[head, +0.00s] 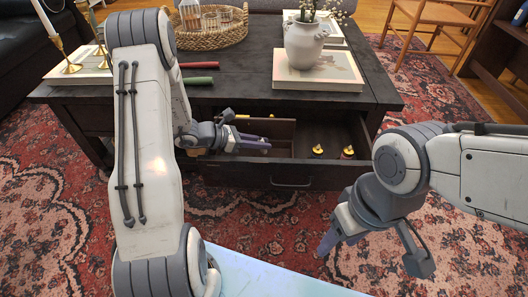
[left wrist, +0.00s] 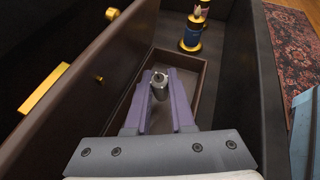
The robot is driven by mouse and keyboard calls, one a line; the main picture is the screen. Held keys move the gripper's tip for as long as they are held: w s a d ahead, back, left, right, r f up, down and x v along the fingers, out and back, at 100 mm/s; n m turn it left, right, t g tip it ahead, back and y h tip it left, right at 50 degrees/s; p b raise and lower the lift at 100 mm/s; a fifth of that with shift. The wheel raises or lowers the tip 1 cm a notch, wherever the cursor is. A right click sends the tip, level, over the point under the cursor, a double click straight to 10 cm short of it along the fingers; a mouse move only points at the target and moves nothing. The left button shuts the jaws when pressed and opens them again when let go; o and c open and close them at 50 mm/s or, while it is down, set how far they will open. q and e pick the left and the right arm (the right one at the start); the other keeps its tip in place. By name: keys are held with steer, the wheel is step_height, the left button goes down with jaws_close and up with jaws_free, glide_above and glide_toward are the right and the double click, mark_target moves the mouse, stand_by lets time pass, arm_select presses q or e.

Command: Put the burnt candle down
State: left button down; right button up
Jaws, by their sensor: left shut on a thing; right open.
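The burnt candle (left wrist: 159,86) is a short grey stub with a dark top, between the purple fingers of my left gripper (left wrist: 160,80) in the left wrist view. My left gripper is shut on it, over a walled compartment (left wrist: 200,72) of the open drawer. I cannot tell whether the candle touches the drawer floor. In the head view my left gripper (head: 266,146) reaches into the drawer (head: 290,172) from the left; the candle does not show clearly there. My right gripper (head: 372,254) is open and empty in front of the table, at the right.
Two brass-based items (head: 318,150) stand in the drawer's right part; one looks blue (left wrist: 192,34) in the left wrist view. On the tabletop (head: 240,98) are a basket (head: 212,38), green and red sticks (head: 198,80), and a vase (head: 303,44) on books.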

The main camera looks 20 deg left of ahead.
mark_target(264, 153)
arm_select(q)
steer(key=shift+w+d+r+g+y+b, duration=0.1)
steer(key=shift+d+g+y+b, duration=0.25)
steer(key=shift+y, duration=0.25)
steer(key=shift+w+d+g+y+b, duration=0.15)
steer(key=shift+d+y+b, duration=0.1)
steer(key=shift+y+b, duration=0.3)
steer(key=shift+s+f+b, duration=0.1)
steer(key=shift+f+b, duration=0.5)
steer(key=shift+f, duration=0.75)
steer(key=shift+f, duration=0.25)
steer(key=c, duration=0.8)
jaws_free()
steer(key=shift+r, duration=0.1)
steer(key=shift+o, duration=0.2)
